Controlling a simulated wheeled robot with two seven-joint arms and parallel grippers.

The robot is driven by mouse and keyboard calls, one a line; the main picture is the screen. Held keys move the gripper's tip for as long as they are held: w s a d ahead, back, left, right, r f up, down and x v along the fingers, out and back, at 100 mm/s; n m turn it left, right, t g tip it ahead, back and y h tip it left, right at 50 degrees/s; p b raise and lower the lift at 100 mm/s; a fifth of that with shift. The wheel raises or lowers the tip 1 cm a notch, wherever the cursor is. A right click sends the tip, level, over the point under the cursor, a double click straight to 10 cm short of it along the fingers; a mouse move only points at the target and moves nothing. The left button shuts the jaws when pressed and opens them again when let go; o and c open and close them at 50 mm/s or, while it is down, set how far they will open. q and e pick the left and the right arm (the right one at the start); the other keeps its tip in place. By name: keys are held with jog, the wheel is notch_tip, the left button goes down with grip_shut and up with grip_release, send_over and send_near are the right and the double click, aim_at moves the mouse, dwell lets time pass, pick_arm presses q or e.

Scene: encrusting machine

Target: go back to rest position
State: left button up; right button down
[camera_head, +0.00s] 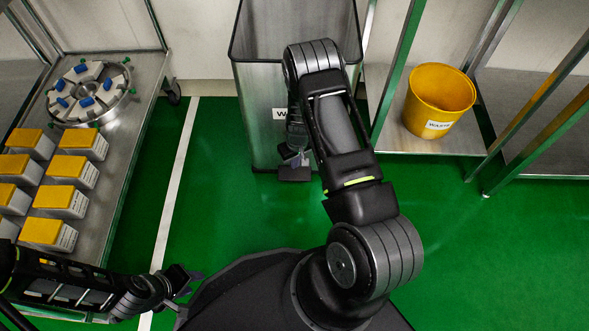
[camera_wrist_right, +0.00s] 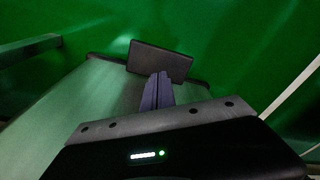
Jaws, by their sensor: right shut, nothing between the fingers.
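My right arm reaches forward, and its gripper (camera_head: 293,160) points down in front of the steel waste bin (camera_head: 258,100). The right gripper's fingers (camera_wrist_right: 157,91) are shut and empty. A dark flat pedal (camera_head: 295,175) sits at the foot of the bin, just by the fingertips; it also shows in the right wrist view (camera_wrist_right: 160,58). I cannot tell whether the fingertips touch it. My left gripper (camera_head: 192,287) is at the lower left, open and empty, over the green floor beside the steel table.
The steel table (camera_head: 140,110) at the left carries several white boxes with yellow tops (camera_head: 68,167) and a round metal disc (camera_head: 88,92) with blue pieces. A yellow bucket (camera_head: 440,95) stands on a shelf at the right. The green floor (camera_head: 470,250) at the right is clear.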

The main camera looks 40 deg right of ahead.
jog(key=shift+r, duration=0.15)
dwell(0.4)
